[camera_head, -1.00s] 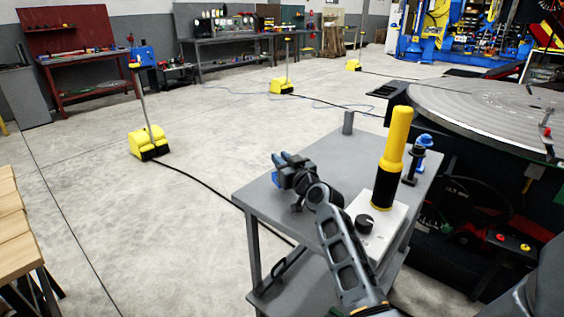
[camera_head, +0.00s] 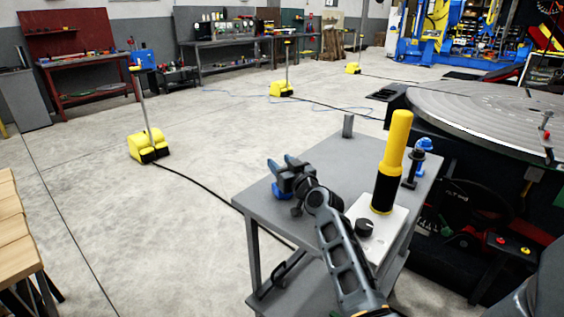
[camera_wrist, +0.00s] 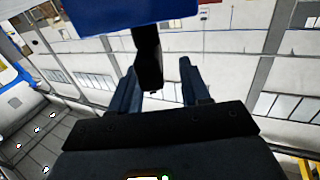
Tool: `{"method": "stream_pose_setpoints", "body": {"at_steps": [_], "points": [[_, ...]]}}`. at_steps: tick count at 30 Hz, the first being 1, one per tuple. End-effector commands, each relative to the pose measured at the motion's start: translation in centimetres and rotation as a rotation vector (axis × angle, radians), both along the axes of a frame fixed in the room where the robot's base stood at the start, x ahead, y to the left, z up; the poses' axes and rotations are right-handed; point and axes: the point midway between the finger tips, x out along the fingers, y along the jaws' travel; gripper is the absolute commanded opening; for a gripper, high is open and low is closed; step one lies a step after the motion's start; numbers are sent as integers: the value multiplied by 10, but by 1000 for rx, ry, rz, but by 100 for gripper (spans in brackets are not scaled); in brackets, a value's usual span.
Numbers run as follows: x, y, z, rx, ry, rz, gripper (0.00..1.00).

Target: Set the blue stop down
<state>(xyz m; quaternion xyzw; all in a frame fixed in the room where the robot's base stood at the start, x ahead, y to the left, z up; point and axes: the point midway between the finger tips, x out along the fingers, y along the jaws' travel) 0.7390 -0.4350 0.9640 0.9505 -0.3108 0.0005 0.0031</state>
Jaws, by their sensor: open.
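The blue stop (camera_head: 278,191) shows as a blue patch just below my gripper, at the left side of the grey cart top (camera_head: 340,152). It seems to rest on that top, though my gripper hides much of it. In the wrist view the stop's blue block (camera_wrist: 120,10) fills the upper edge, and its black stem (camera_wrist: 148,60) reaches between my fingers. My gripper (camera_head: 281,162) is open, and its two fingers stand apart on either side of the stem. In the wrist view my gripper (camera_wrist: 160,82) shows gaps beside the stem.
A yellow-and-black cylinder (camera_head: 393,150) stands on a white plate with a black knob (camera_head: 365,228) right of my arm. A black bolt-like piece with a blue part (camera_head: 424,145) and a grey peg (camera_head: 348,125) stand farther back. The round positioner table (camera_head: 480,112) is at the right.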

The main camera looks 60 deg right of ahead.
Motion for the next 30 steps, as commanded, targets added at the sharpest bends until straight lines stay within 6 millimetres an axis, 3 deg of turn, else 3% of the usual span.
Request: {"method": "stream_pose_setpoints", "body": {"at_steps": [2,3,15,30], "points": [[-2,1,2,10,15,3,46],[-10,6,-6,9,19,2,46],[-55,39,1,4,7,0,46],[-61,44,4,4,2,0,46]]}}
